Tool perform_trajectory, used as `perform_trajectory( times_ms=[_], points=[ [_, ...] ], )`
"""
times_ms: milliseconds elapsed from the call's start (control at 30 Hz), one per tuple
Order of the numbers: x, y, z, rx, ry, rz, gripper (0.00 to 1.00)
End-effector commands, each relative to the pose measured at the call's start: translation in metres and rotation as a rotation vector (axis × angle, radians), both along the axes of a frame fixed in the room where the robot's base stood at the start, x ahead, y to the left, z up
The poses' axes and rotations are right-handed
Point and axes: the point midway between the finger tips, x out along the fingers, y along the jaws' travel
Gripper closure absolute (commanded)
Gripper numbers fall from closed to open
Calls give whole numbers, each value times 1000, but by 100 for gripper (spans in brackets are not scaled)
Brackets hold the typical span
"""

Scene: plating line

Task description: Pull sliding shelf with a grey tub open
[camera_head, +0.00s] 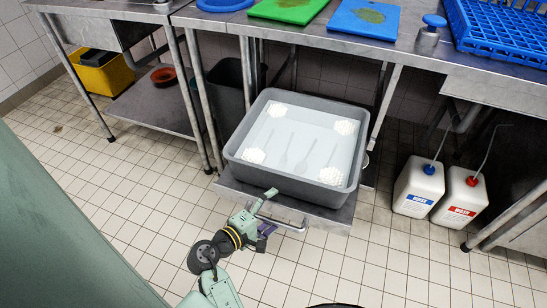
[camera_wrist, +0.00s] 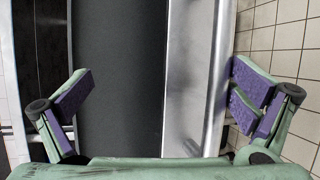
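The grey tub (camera_head: 240,150) sits on the metal sliding shelf (camera_head: 335,214) under the steel table. It holds pale liquid with cutlery and white foam patches. The shelf sticks out in front of the table legs, with a bar handle (camera_head: 290,226) along its front edge. My gripper (camera_head: 270,211) is at the left part of this front edge, close to the handle. In the wrist view, my gripper (camera_wrist: 162,85) is open, its purple-padded fingers spread wide. The tub's dark wall (camera_wrist: 120,80) and the shelf's metal edge (camera_wrist: 188,80) lie between them. Contact with the handle cannot be told.
Two white canisters (camera_head: 418,188) stand on the floor at right. A dark bin (camera_head: 228,98) stands left of the tub, near a table leg. A lower shelf (camera_head: 150,108) is farther left. The tiled floor (camera_head: 390,262) in front is clear.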

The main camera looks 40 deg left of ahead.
Motion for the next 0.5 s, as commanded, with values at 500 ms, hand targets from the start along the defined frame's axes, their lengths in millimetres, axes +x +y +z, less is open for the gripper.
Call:
perform_trajectory(
  times_ms=[500],
  points=[
    [-19, 7, 15, 8, -12, 12, 34]
  ],
)
